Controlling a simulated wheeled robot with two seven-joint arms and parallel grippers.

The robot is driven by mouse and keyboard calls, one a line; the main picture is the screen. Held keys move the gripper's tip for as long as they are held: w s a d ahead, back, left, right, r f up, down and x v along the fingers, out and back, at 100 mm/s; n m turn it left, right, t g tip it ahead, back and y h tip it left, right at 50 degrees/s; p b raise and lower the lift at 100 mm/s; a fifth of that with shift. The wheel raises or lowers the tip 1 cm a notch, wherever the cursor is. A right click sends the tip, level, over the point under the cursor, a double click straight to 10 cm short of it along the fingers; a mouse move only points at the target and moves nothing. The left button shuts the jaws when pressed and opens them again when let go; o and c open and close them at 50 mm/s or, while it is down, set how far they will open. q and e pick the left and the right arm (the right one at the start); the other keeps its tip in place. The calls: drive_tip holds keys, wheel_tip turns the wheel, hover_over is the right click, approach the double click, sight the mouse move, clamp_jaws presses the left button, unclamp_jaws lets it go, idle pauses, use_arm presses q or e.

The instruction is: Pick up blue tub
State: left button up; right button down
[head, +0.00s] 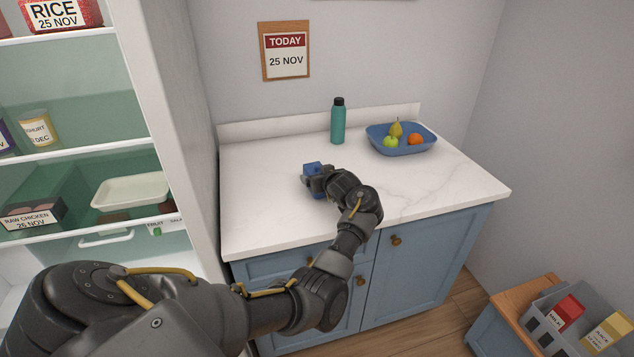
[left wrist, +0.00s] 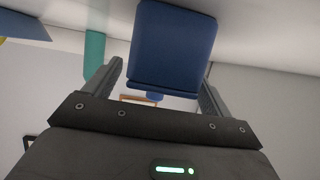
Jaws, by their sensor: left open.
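The blue tub (head: 312,169) stands on the white marble counter, partly hidden behind my left gripper (head: 318,184) in the head view. In the left wrist view the blue tub (left wrist: 172,48) is large and lies between the two fingers of my left gripper (left wrist: 160,85). The fingers are open, one on each side of the tub. Whether either finger touches the tub cannot be told. My right gripper is in neither view.
A teal bottle (head: 338,122) stands behind the tub. A blue tray (head: 404,148) of fruit is at the back right of the counter (head: 440,185). An open larder (head: 75,140) with stocked shelves is at left. A grey crate (head: 543,335) of cartons sits lower right.

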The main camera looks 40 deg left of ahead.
use_arm(q)
drive_tip(key=shift+w+a, duration=0.1)
drive_tip(key=shift+a, duration=0.05)
clamp_jaws()
idle(0.5)
